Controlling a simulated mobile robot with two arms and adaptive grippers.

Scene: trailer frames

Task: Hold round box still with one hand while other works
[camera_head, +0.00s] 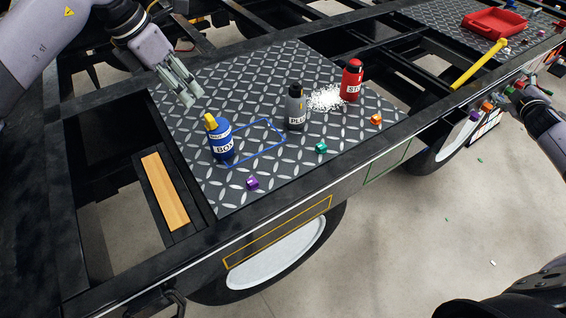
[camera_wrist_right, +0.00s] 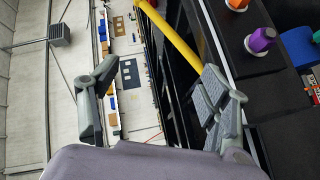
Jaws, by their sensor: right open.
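The round box is a blue cylinder with a yellow top and a white label reading "BOX" (camera_head: 221,143). In the head view it stands on the diamond plate (camera_head: 240,90), at the left side of a blue outlined rectangle. My left gripper (camera_head: 187,95) is above and to the left of it, apart from it, fingers pointing down. Its fingers look close together, and I cannot tell whether they are shut. My right gripper (camera_wrist_right: 158,80) is open and empty in the right wrist view, with its fingers wide apart. In the head view it is far right, away from the box.
A grey bottle (camera_head: 296,108), a red bottle (camera_head: 351,82) and white pellets (camera_head: 327,98) are on the plate. Purple (camera_head: 252,183), teal (camera_head: 321,147) and orange (camera_head: 376,120) pieces lie near its front. A yellow bar (camera_head: 478,65) and red tray (camera_head: 494,24) are at right. Frame openings flank the plate.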

